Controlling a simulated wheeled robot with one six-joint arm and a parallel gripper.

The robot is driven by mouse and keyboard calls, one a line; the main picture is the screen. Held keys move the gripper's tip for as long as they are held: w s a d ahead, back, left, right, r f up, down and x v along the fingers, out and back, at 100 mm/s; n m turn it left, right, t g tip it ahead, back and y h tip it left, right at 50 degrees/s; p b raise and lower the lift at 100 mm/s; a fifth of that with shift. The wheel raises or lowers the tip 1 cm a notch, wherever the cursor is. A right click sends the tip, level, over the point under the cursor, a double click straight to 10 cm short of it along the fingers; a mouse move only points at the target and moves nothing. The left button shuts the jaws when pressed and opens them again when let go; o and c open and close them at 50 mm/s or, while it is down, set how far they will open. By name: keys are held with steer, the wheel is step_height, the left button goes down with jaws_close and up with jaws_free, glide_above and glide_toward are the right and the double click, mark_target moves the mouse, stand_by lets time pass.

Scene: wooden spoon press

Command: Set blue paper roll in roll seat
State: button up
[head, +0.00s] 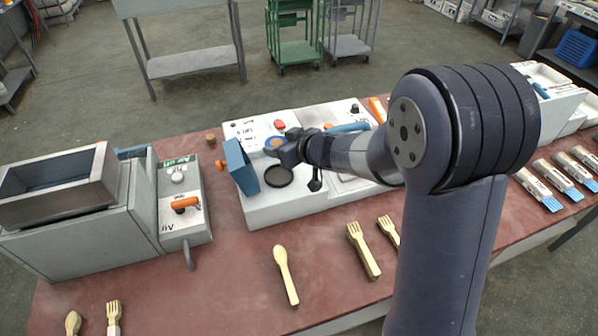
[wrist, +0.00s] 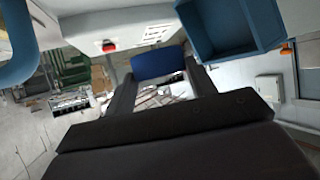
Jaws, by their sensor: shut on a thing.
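The blue paper roll (head: 272,144) shows from above in the head view, with a brown core and a blue rim. It is held over the white press in the middle of the table. My gripper (head: 284,147) is shut on it from the right. In the wrist view the blue roll (wrist: 158,63) sits between the two dark fingers (wrist: 160,82). A round black recess (head: 278,177), which looks like the roll seat, lies on the white press (head: 262,211), nearer the camera than the roll. Nothing is in it. The roll's exact height above the press is hard to tell.
A blue open box (head: 241,166) stands just left of the recess; a blue box (wrist: 232,28) also shows in the wrist view. A red button (head: 279,124) is behind the roll. Wooden spoon (head: 286,274) and forks (head: 362,250) lie in front. A grey machine (head: 90,222) stands left.

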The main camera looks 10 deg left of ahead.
mark_target(284, 181)
step_height(284, 181, down, 10)
steer(key=b, duration=0.3)
steer(key=shift+r, duration=0.1)
steer(key=o, duration=1)
steer(key=shift+c, duration=0.2)
steer(key=shift+s+d+r, duration=0.1)
steer(key=p+v, duration=0.1)
steer(key=v, duration=1)
steer(key=shift+s+d, duration=0.2)
steer(key=shift+s, duration=0.05)
steer(key=shift+r, duration=0.15)
